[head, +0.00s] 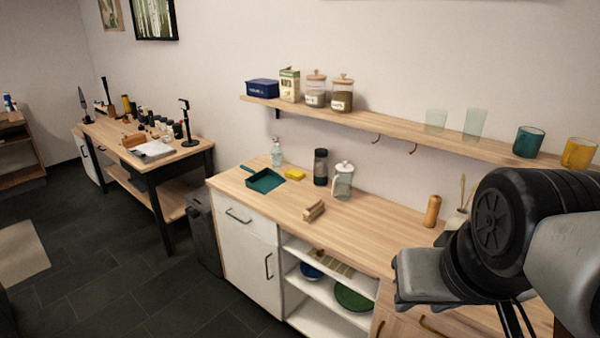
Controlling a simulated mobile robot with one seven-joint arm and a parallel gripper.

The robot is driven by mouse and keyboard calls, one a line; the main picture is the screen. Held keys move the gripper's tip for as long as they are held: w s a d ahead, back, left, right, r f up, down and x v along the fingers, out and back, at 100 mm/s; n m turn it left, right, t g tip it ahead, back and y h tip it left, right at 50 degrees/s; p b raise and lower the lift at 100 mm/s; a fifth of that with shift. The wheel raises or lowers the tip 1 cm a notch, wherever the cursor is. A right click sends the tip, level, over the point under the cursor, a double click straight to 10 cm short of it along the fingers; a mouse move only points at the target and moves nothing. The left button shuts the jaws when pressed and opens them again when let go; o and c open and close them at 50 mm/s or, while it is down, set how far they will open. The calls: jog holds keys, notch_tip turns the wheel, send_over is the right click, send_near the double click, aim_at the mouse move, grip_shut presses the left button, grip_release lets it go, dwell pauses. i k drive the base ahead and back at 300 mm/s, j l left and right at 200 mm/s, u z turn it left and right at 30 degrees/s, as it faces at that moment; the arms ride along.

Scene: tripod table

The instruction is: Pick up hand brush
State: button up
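A small light-brown wooden piece (314,210) lies on the front part of the wooden counter (366,238). It may be the hand brush, but it is too small for me to make out bristles. A dark green dustpan (265,181) lies farther left on the same counter, its handle toward the back left. My arm fills the lower right of the head view, over the right part of the counter, apart from the wooden piece. I cannot make out my gripper's fingertips in this view.
A yellow sponge (295,175), a soap bottle (277,153), a dark jar (321,167) and a glass pitcher (343,181) stand behind the wooden piece. A wooden mill (432,211) stands to the right. A wall shelf (395,135) overhangs the counter.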

aim_at(314, 209)
jog(key=u, duration=0.3)
jog(key=i+j+z, duration=0.1)
jog(key=z, duration=0.3)
jog(key=i+j+z, duration=0.1)
jog(key=z, duration=0.3)
jog(key=j+z, duration=0.15)
jog(key=z, duration=0.3)
jog(key=i+j+z, duration=0.15)
jog(key=j+z, duration=0.15)
jog(key=j, duration=0.25)
jog(key=i+j+z, duration=0.1)
jog(key=j+z, duration=0.15)
jog(key=j, duration=0.25)
jog(key=j+z, duration=0.2)
jog(key=j, duration=2.1)
jog(key=i, duration=0.05)
